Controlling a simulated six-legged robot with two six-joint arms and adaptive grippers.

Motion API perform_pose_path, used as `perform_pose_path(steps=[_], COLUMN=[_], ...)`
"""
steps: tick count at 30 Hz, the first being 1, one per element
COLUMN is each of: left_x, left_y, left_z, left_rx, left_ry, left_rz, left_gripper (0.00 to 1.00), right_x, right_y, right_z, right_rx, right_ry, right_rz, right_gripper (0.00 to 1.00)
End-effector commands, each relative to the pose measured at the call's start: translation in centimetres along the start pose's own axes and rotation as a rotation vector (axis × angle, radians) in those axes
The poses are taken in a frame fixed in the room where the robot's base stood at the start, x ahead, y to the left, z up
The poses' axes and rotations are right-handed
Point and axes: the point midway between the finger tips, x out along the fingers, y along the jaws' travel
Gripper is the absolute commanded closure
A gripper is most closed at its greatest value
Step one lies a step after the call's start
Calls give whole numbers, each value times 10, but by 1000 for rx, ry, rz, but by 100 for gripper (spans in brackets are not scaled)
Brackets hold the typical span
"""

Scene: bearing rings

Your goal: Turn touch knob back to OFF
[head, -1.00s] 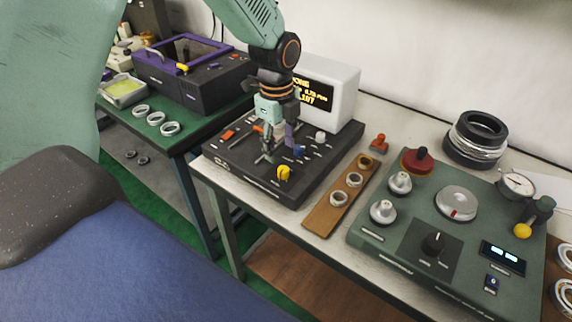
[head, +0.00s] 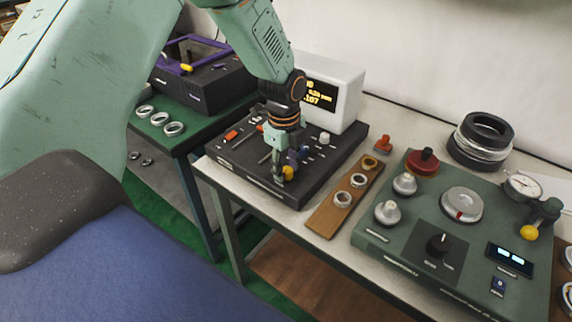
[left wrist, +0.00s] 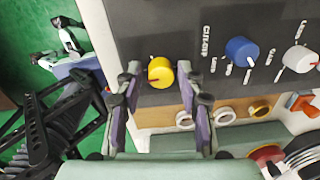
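A yellow knob (head: 288,173) sits at the front of the black control box (head: 245,175). In the left wrist view the yellow knob (left wrist: 160,72) has a red pointer mark; I cannot read a label saying touch beside it. My left gripper (head: 289,168) points down over it. In the left wrist view my left gripper (left wrist: 160,78) is open, with one finger on each side of the knob and a visible gap to it on both sides. The gripper partly covers the knob in the head view.
A blue knob (left wrist: 241,51) and a white knob (left wrist: 299,58) stand to the right in the wrist view. A wooden strip with rings (head: 328,217) lies beside the box. A green instrument panel (head: 380,238) is further right. A white display unit (head: 346,85) stands behind.

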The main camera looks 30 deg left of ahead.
Motion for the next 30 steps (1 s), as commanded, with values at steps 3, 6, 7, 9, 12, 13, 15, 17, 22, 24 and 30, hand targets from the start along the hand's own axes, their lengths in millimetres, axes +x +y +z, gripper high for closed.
perform_pose_path(steps=[3,6,7,9,12,13,15,17,22,24,30], left_x=[0,0,0,0,0,0,0,0,-1,-1,-2], left_y=[0,0,0,0,0,0,0,1,1,1,1], left_z=[0,0,0,0,0,0,0,0,-1,-1,-1], left_rx=[0,0,0,0,-1,-1,-2,-4,-37,-66,-202], left_ry=[0,0,0,0,1,1,1,1,0,-1,-6], left_rz=[0,0,1,1,1,1,1,1,3,4,4], left_gripper=[75,83,86,92,100,100,100,100,100,100,100], right_x=[0,0,0,0,0,0,0,0,-5,-8,-23], right_y=[0,0,0,0,0,0,0,0,0,0,0], right_z=[0,0,0,0,0,0,0,0,0,0,0], right_rx=[0,0,0,0,0,0,0,0,0,0,0], right_ry=[0,0,0,0,0,0,0,0,0,0,0], right_rz=[0,0,0,0,0,0,0,0,0,0,0], right_gripper=[60,60,60,60,60,60,60,60,60,60,60])
